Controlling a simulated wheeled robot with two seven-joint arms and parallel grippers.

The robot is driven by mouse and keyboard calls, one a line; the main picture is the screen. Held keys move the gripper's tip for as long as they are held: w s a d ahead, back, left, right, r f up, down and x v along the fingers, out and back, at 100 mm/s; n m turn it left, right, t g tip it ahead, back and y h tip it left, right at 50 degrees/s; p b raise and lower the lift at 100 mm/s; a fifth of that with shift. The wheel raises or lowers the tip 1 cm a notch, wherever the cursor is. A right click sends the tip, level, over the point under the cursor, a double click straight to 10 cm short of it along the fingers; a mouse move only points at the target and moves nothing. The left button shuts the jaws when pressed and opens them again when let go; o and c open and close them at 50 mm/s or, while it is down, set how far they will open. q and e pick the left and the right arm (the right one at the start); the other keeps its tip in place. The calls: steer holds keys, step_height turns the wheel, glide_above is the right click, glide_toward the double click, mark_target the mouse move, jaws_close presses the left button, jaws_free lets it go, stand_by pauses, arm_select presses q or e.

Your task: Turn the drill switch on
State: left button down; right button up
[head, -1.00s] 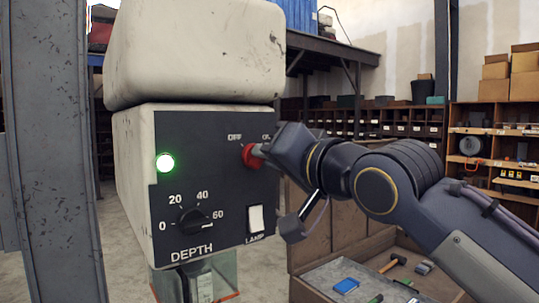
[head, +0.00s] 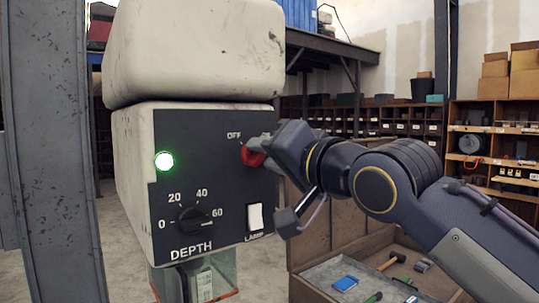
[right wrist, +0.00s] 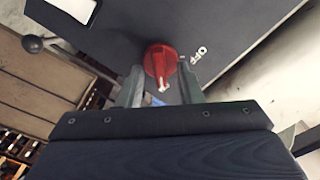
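The drill's red switch knob (head: 252,156) sits on the dark panel (head: 200,145) of the pale drill head (head: 130,170). My right gripper (head: 264,147) is at the knob. In the right wrist view the knob (right wrist: 160,60) sits closely between the two fingers (right wrist: 160,84), which look shut on it. Its white pointer is turned away from OFF, toward the hidden ON side. My left gripper is not in view.
The panel also has a lit green lamp (head: 164,161), a DEPTH dial (head: 191,219) and a white LAMP switch (head: 255,217). A grey steel post (head: 55,150) stands at the left. An open case (head: 325,275) with tools lies below my right arm.

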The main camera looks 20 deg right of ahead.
steer(key=shift+s+d, duration=0.2)
steer(key=shift+s, duration=0.3)
steer(key=b+v, duration=0.2)
steer(key=v, duration=0.4)
steer(key=shift+s, duration=0.4)
steer(key=shift+d, duration=0.1)
